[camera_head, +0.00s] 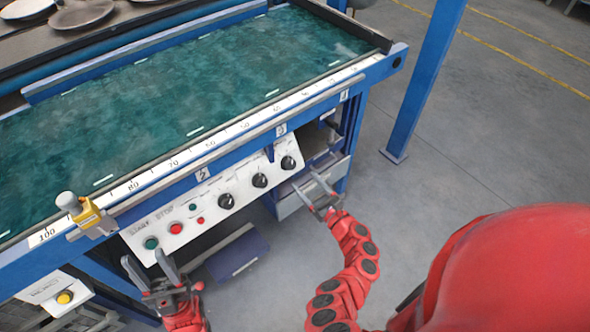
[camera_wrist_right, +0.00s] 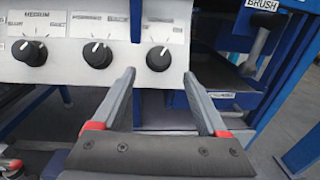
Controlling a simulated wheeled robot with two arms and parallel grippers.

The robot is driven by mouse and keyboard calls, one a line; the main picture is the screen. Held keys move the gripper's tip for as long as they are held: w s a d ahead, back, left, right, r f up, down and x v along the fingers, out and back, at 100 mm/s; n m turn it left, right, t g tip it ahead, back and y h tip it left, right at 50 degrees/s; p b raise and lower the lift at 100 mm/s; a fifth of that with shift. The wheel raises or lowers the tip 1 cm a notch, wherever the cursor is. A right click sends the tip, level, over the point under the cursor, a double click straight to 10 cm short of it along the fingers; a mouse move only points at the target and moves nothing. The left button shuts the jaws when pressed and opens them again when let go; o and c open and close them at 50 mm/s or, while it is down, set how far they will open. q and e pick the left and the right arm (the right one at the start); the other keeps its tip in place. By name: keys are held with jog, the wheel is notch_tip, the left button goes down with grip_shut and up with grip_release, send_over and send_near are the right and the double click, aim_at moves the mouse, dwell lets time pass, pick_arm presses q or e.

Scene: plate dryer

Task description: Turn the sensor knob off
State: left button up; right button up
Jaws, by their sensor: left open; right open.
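A white sloped control panel (camera_head: 185,215) carries three black knobs in a row. They are the left knob (camera_head: 226,201), the middle knob (camera_head: 260,180) and the right knob (camera_head: 288,162). Their labels are too small to read, so I cannot tell which is the sensor knob. In the right wrist view the right knob (camera_wrist_right: 158,58) sits just beyond the space between my right fingertips, its white mark pointing up and right. My right gripper (camera_head: 303,178) is open, empty and apart from the knob. My left gripper (camera_head: 143,256) is open and empty below the panel's left end.
Green and red buttons (camera_head: 176,228) sit on the panel's left part. Above it runs a white ruler edge (camera_head: 150,178) with a yellow clamp (camera_head: 92,217). A drawer (camera_head: 300,197) lies beside my right gripper. A blue post (camera_head: 425,80) stands at right, with open floor around.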

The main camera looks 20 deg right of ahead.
aim_at(292, 167)
jog(key=x, duration=0.6)
jog(key=shift+w+b, duration=0.35)
jog(key=shift+f, duration=0.1)
grip_shut()
